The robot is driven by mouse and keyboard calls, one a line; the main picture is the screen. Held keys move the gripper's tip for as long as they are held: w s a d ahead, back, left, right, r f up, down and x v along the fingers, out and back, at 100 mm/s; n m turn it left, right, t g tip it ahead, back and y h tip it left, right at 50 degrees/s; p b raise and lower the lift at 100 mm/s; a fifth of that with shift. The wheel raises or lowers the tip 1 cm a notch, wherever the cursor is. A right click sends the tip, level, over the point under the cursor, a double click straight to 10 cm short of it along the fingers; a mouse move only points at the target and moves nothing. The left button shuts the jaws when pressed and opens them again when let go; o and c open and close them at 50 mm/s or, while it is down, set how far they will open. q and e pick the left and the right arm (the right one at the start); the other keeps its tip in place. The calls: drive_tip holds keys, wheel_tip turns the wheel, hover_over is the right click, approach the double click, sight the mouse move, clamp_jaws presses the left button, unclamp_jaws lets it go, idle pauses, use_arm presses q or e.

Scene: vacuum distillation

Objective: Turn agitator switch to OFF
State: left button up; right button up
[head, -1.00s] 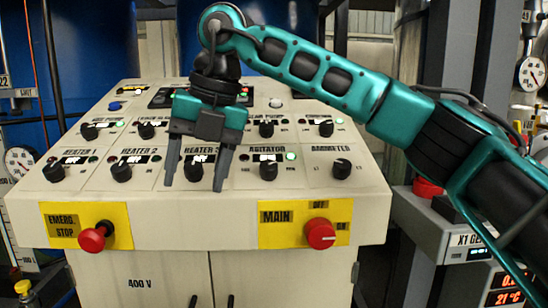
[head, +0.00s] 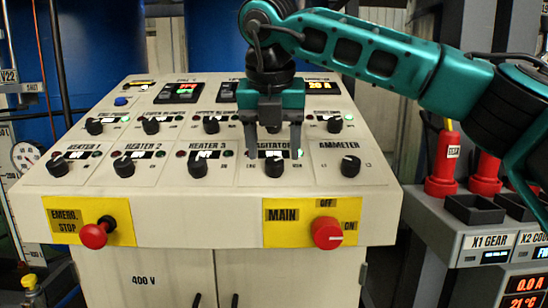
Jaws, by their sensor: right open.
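The agitator switch (head: 274,168) is a black round knob in the front row of the sloping control panel, between Heater 3 and Ammeter. My right gripper (head: 273,151) is open, its two dark fingers pointing down. The fingertips are to the left and right of the agitator knob's upper part in the picture. I cannot tell whether they touch the knob. The fingers partly cover the agitator label and its small display, so its reading is hidden. A green lamp shows at the right finger. My left gripper is not in view.
The Heater 3 knob (head: 197,167) and ammeter knob (head: 350,165) flank the agitator knob. More knobs stand in the row behind. A red emergency stop button (head: 94,235) and red main switch (head: 327,233) are on the panel's front face (head: 200,222).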

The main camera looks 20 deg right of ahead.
sight(275, 167)
drive_tip(key=shift+x, duration=1.35)
drive_tip(key=shift+c, duration=0.3)
drive_tip(key=c, duration=1)
drive_tip(key=shift+n, duration=0.3)
drive_tip(key=n+p, duration=0.1)
drive_tip(key=n, duration=0.4)
drive_tip(key=shift+n, duration=0.3)
drive_tip(key=n+p, duration=0.2)
drive_tip(key=n, duration=0.3)
drive_tip(key=shift+n, duration=0.3)
